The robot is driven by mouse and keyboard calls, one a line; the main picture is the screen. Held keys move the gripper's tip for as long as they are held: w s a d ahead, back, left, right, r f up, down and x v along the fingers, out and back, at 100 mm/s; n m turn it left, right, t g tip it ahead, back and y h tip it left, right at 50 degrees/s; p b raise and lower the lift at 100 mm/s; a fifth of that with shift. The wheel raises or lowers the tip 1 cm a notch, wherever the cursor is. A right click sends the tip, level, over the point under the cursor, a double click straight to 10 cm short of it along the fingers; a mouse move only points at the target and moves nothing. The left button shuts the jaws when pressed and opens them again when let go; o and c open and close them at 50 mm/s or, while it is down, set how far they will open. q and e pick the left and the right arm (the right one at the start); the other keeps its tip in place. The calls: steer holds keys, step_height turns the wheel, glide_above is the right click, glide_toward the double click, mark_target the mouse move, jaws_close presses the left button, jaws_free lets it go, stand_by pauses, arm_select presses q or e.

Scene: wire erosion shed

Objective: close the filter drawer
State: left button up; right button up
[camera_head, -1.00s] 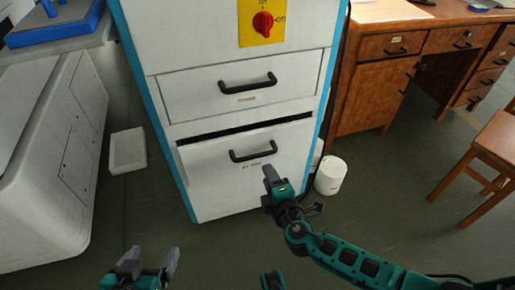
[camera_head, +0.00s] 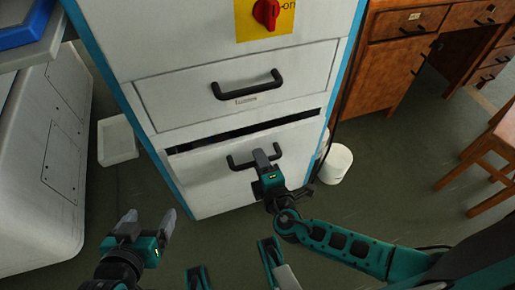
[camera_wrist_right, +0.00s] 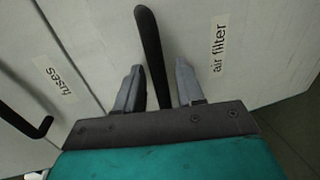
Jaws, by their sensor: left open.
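The filter drawer (camera_head: 205,186) is the lower drawer of the white cabinet and stands slightly open, with a dark gap along its top edge. In the right wrist view its "air filter" label (camera_wrist_right: 219,45) shows beside its black bar handle (camera_wrist_right: 150,45). My right gripper (camera_head: 268,156) is at this handle. In the right wrist view its fingers (camera_wrist_right: 158,70) are apart, one on each side of the bar, with visible gaps. My left gripper (camera_head: 150,216) is open and empty, low and left in front of the cabinet.
Above is a shut drawer (camera_head: 160,97), labelled "fuses" in the wrist view, and a red switch (camera_head: 266,14). A white bin (camera_head: 337,163) stands right of the cabinet. A white tray (camera_head: 117,140) lies left. A wooden desk (camera_head: 385,62) and chair (camera_head: 490,170) are at right.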

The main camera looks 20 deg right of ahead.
steer(key=shift+w+f, duration=0.1)
steer(key=shift+w, duration=0.15)
steer(key=shift+c, duration=0.4)
jaws_close()
